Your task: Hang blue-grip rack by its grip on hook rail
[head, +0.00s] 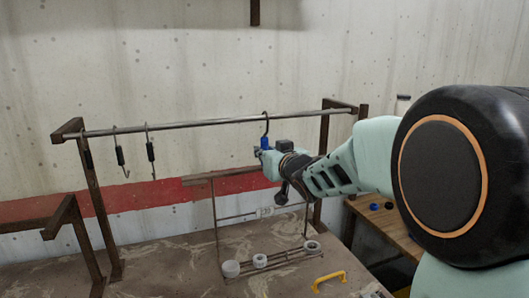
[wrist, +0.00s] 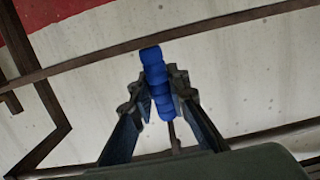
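The blue grip (head: 265,143) has a dark hook (head: 266,126) above it. The hook's curved top is at the hook rail (head: 200,124); I cannot tell whether it rests on the bar. My gripper (head: 262,152) is closed around the blue grip. In the wrist view, the grip (wrist: 155,75) sits between both fingers of my gripper (wrist: 160,95), just under a long bar. A thin wire rack (head: 217,232) with several white rolls low on it shows below my gripper. My gripper hides any join between it and the blue grip.
Two hooks with black grips (head: 120,156) (head: 150,151) hang on the rail's left part, with another dark grip (head: 87,158) by the left post. A yellow handle (head: 329,281) lies on the table (head: 185,262). A wooden side table (head: 385,222) stands at right. The rail's middle is clear.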

